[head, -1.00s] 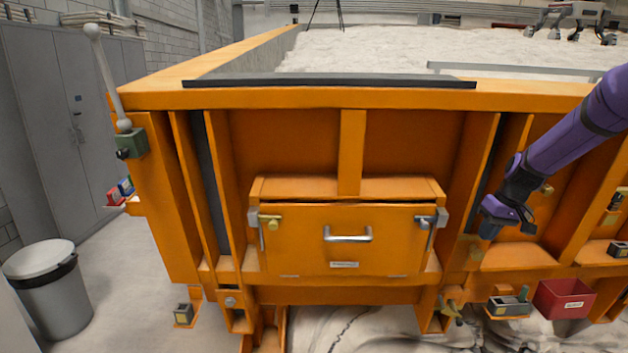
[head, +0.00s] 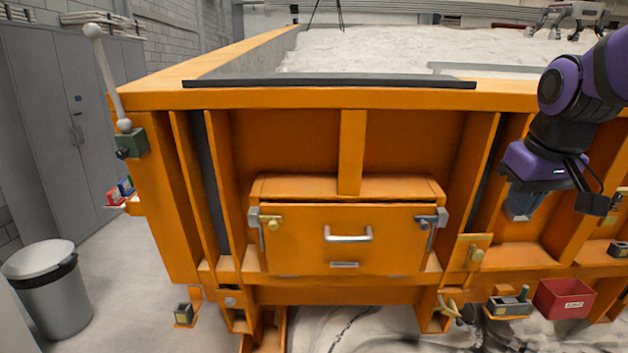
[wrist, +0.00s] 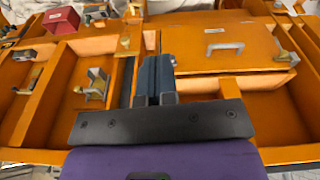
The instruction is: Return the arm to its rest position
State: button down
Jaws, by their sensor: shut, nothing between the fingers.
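My gripper (head: 521,206) is at the right of the head view, on my purple and black arm, in front of the orange sandbed wall and right of the drawer-like panel. In the wrist view my gripper (wrist: 154,78) shows its dark fingers together, with nothing between them. The orange panel (head: 300,245) with a silver handle (head: 348,234) is closed, with a latch at each upper corner. It also shows in the wrist view (wrist: 200,62).
A red bin (head: 563,299) sits on the lower right ledge, below my gripper. A green-knobbed block (head: 508,305) stands beside it. A lever (head: 106,75) rises at the left corner. A trash can (head: 45,295) stands on the floor at left.

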jog(key=s+a+m+t, duration=0.1)
jog(key=s, duration=1.3)
jog(key=shift+s+a+t, duration=0.15)
jog(key=shift+a+t, duration=0.15)
jog(key=shift+t, duration=0.1)
dwell(1.0)
